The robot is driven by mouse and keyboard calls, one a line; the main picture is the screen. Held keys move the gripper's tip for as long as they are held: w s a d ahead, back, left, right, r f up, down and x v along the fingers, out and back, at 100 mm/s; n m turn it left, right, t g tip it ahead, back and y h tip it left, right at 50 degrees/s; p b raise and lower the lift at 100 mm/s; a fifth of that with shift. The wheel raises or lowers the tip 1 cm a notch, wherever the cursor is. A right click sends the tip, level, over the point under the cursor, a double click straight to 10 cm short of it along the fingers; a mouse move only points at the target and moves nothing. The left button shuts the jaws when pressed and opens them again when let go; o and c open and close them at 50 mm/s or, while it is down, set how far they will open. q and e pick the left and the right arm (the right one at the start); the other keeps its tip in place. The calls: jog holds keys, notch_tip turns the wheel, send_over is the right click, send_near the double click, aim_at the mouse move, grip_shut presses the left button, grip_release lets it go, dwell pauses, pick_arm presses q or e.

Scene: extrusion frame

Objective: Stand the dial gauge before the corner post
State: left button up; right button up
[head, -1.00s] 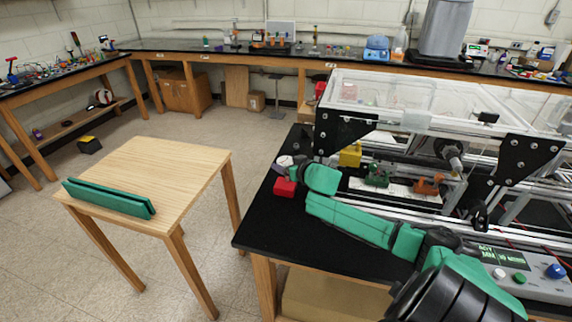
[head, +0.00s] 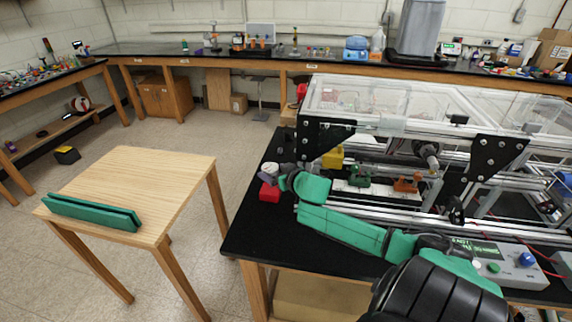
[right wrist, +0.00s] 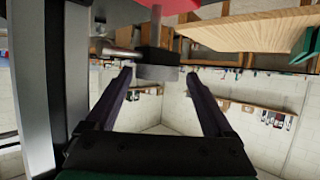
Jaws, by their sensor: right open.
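The dial gauge stands at the far left end of the black bench, with a red base (head: 269,193) and a pale round top (head: 268,170). In the right wrist view, which is upside down, its red base shows at the top edge, with a post and a black block (right wrist: 158,62). My right gripper (head: 266,179) is open at the gauge. Its fingertips (right wrist: 160,73) lie either side of the black block; I cannot tell if they touch. The silver corner post (right wrist: 35,80) fills the left of that view. My left gripper is not in view.
The extrusion frame with clear panels and black corner plates (head: 318,140) stands right behind my right arm. A yellow block (head: 333,158), a green part (head: 358,176) and an orange part (head: 407,184) sit inside.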

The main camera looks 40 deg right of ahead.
jog(key=p+v, duration=0.7)
jog(key=v, duration=0.2)
jog(key=shift+s, duration=0.2)
